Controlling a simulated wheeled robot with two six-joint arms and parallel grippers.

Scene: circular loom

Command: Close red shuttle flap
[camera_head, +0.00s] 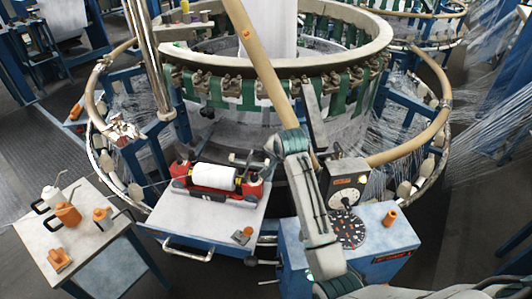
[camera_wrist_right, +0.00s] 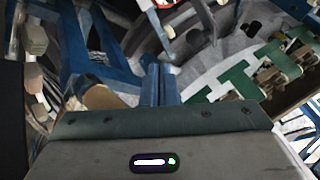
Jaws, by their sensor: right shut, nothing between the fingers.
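The red shuttle (camera_head: 252,187) lies on a grey-topped work table, with a white bobbin (camera_head: 215,177) lying along it between its red ends. A thin dark piece stands up near its right end; I cannot tell whether it is the flap. My right arm comes in from the lower right, and its gripper (camera_head: 270,157) is just above and beside the shuttle's right end. It is shut and empty. In the right wrist view the gripper's fingers (camera_wrist_right: 159,84) are together, and the shuttle cannot be made out. My left gripper is not in view.
The circular loom's ring (camera_head: 280,65) rises behind the work table (camera_head: 210,215). A blue box with a dial (camera_head: 350,228) stands to the right. A side table (camera_head: 75,240) at the left holds an orange can (camera_head: 68,214) and other items. A small orange block (camera_head: 242,235) lies before the shuttle.

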